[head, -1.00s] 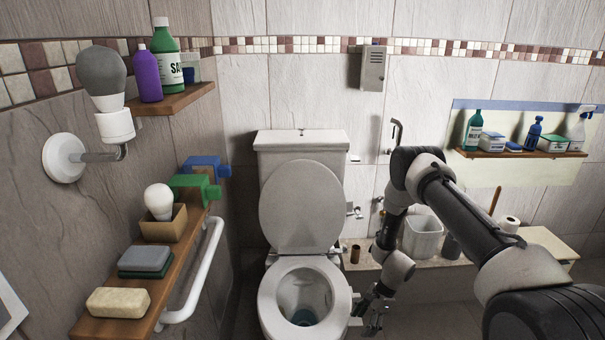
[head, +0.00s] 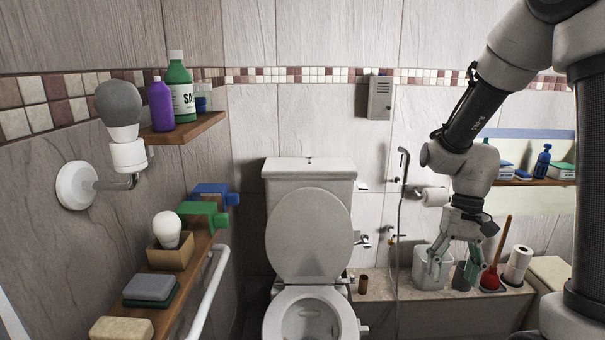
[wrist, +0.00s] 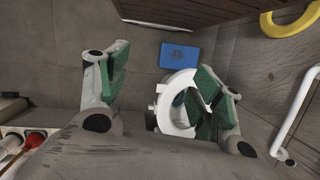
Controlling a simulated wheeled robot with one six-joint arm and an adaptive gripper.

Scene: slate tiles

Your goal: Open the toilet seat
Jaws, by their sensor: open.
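The white toilet (head: 310,170) stands against the back wall. Its solid oval lid (head: 308,235) is raised and leans back against the tank. The white ring (head: 342,312) around the bowl opening shows below it, cut off by the lower edge; I cannot tell seat from rim. My gripper (head: 453,268) is open and empty, pointing down to the right of the toilet, in front of the ledge items. In the wrist view, the toilet ring (wrist: 168,112) is partly hidden behind one green finger of my gripper (wrist: 160,65).
A ledge (head: 400,290) on the right holds a white bin (head: 422,262), a plunger (head: 491,277) and a paper roll (head: 517,264). A grab bar (head: 208,290) and a loaded wooden shelf (head: 190,283) line the left wall. A blue object (wrist: 179,55) lies on the floor.

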